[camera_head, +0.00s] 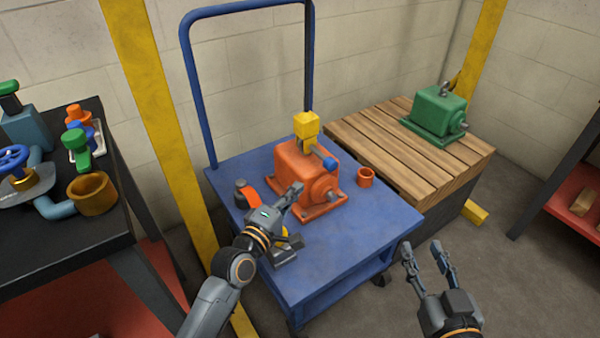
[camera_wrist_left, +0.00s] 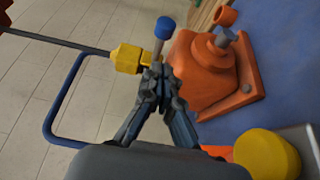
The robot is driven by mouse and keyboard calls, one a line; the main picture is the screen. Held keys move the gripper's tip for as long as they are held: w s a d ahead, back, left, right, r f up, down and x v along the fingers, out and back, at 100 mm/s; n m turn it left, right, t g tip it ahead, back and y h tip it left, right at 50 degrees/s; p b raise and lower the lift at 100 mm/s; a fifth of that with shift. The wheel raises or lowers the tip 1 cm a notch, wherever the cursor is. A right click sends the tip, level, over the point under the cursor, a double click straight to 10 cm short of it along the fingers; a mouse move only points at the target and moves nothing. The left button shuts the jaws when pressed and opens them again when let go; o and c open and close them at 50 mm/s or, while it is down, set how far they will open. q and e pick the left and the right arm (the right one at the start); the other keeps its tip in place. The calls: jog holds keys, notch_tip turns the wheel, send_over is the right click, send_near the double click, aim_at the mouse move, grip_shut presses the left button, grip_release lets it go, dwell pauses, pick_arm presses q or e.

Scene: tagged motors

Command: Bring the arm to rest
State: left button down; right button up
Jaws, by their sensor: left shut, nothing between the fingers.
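My left gripper (camera_head: 294,193) is shut and empty above the blue cart (camera_head: 345,245), just in front of the orange motor (camera_head: 292,165). In the left wrist view its fingertips (camera_wrist_left: 158,72) meet, and the orange motor (camera_wrist_left: 210,75) is beside them. A yellow block (camera_head: 306,125) sits at the top of the motor; a blue-ended pin (camera_head: 329,163) shows beside it. My right gripper (camera_head: 427,255) is open and empty, over the floor to the right of the cart.
A green motor (camera_head: 440,113) stands on a wooden pallet (camera_head: 365,140) behind. An orange ring (camera_head: 366,176) stands on the cart. A dark bench (camera_head: 125,215) with valves and cups is at the left. A red shelf (camera_head: 565,205) is at the right.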

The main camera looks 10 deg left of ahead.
pick_arm(q)
jog(key=shift+s, duration=0.1)
